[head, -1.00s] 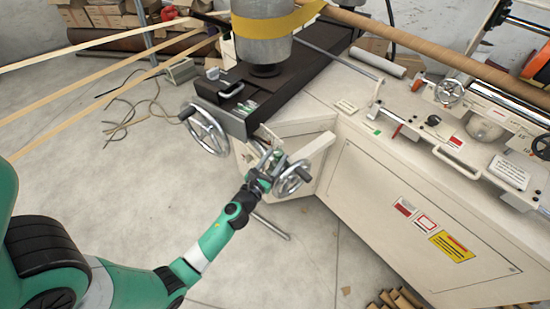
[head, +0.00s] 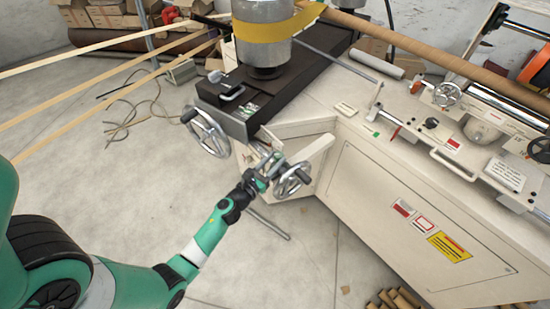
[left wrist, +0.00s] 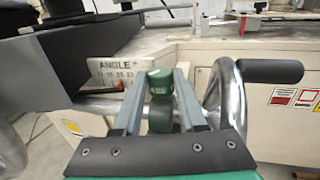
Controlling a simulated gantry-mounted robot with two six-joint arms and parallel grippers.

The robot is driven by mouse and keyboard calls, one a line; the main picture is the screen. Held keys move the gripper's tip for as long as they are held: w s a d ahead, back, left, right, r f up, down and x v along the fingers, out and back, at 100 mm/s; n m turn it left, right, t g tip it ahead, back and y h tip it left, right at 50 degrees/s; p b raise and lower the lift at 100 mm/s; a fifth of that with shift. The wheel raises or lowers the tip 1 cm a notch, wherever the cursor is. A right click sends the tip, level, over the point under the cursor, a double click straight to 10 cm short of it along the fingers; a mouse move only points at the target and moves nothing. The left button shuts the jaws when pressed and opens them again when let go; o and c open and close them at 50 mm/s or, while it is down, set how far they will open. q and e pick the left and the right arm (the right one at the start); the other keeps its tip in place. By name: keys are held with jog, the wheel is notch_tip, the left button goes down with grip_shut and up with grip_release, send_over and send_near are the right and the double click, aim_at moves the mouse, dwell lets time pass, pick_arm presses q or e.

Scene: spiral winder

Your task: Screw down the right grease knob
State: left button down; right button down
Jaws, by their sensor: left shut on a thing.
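My left gripper (head: 270,166) reaches to the handwheel corner of the winder. In the left wrist view its two fingers (left wrist: 162,82) stand either side of a green grease knob (left wrist: 160,84) and are shut on it. A darker green part (left wrist: 160,118) shows below the knob, between the fingers. In the head view the knob is mostly hidden by the gripper. I cannot tell from these views how far down the knob is screwed. My right gripper is not in view.
A metal handwheel (head: 293,180) stands close to the gripper's right, with a black handle (left wrist: 270,71) in the wrist view. Another handwheel (head: 207,132) is at the upper left. An angle scale plate (left wrist: 110,72) is behind the gripper. The floor (head: 120,200) at left is mostly clear.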

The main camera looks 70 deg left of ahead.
pick_arm(q)
jog(key=shift+s+a+r+m+t+h+p, duration=0.1)
jog(key=shift+a+m+t+h+p, duration=0.2)
jog(key=shift+h, duration=0.2)
jog(key=shift+a+r+m+t+h+p, duration=0.1)
jog(key=shift+m+t+h+p, duration=0.1)
jog(key=shift+m+h, duration=0.25)
jog(key=shift+f+m+t+h, duration=0.1)
jog(key=shift+m+t+h, duration=0.3)
jog(key=shift+h, duration=0.35)
jog(key=shift+a+f+m+h+b, duration=0.1)
jog(key=shift+m+h+b, duration=0.15)
jog(key=shift+m+h, duration=0.3)
jog(key=shift+a+f+m+h+b, duration=0.1)
jog(key=shift+m+h+b, duration=0.25)
jog(key=shift+h, duration=0.3)
jog(key=m+h+b, duration=0.1)
jog(key=h+b, duration=0.1)
jog(key=m+h+b, duration=0.2)
jog(key=h+b, duration=0.1)
jog(key=m+h+b, duration=0.2)
jog(key=shift+a+f+h+b, duration=0.15)
jog(key=shift+a+h+b, duration=0.25)
jog(key=shift+r+m+h+b, duration=0.25)
jog(key=shift+h+b, duration=0.25)
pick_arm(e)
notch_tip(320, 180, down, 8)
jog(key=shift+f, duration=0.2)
